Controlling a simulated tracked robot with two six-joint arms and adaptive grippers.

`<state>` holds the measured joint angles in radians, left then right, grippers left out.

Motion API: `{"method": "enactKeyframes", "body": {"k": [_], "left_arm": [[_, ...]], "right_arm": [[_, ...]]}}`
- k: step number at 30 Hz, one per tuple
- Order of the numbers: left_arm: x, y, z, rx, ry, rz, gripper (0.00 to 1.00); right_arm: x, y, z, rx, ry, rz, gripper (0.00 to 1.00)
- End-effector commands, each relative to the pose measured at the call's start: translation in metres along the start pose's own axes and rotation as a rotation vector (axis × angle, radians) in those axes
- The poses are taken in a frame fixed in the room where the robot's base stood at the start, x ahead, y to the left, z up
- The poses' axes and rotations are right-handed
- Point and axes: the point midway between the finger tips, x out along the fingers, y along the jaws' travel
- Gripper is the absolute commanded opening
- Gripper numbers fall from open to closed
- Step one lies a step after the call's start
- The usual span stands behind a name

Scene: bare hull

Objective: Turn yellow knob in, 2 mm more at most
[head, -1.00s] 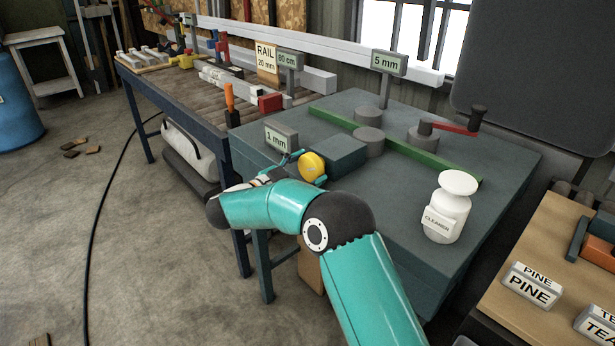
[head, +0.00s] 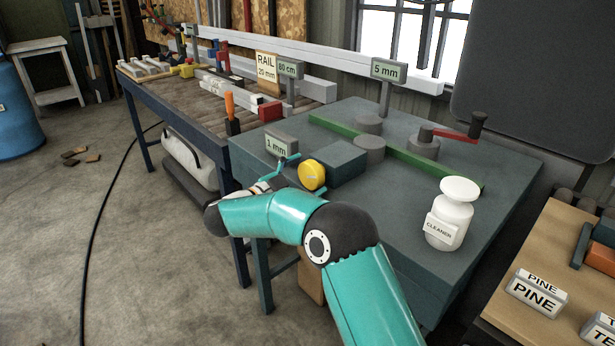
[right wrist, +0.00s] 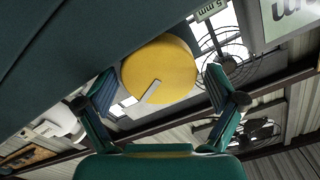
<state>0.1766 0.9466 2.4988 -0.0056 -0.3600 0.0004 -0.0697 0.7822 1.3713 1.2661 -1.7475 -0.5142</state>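The yellow knob (head: 312,175) sits on the front left of the grey-green machine table (head: 400,255), beside a blue-grey block. A small display (head: 281,144) behind it reads 1 mm. My right gripper (head: 287,173) is at the knob, partly hidden by my own arm in the head view. In the right wrist view, the knob (right wrist: 160,70) with a white mark on its face lies between the two fingers of my open right gripper (right wrist: 160,88). A narrow gap shows on each side, so the fingers appear not to touch it. My left gripper is not in view.
A white cleaner bottle (head: 450,213) stands on the table at right. A green rail (head: 400,154) crosses it, with grey cylinders and a red crank (head: 455,134) behind. A taller display (head: 388,70) reads 5 mm. A roller bench (head: 200,85) adjoins at left.

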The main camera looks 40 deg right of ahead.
Motion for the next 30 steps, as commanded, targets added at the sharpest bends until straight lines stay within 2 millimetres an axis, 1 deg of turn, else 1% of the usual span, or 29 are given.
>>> {"method": "enactKeyframes", "body": {"k": [11,16,20,23,28,29,30], "left_arm": [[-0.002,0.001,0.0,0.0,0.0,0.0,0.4],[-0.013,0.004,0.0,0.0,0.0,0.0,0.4],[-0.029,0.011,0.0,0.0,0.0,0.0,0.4],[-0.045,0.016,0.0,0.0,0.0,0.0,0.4],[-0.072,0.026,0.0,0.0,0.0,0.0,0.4],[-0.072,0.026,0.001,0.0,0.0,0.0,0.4],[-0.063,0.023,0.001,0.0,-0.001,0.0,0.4]], "right_arm": [[0.0,0.002,0.002,-0.011,-0.002,0.005,0.99],[0.001,0.0,-0.001,-0.078,-0.002,0.005,0.99],[0.001,-0.002,-0.004,-0.2,-0.002,0.005,0.99],[0.001,-0.004,-0.005,-0.333,-0.002,0.004,0.99],[0.001,-0.005,-0.005,-0.611,-0.002,0.004,0.99],[-0.002,-0.004,-0.003,-0.644,-0.002,0.002,0.99],[-0.013,-0.002,0.003,-0.63,-0.002,-0.001,0.99]]}}
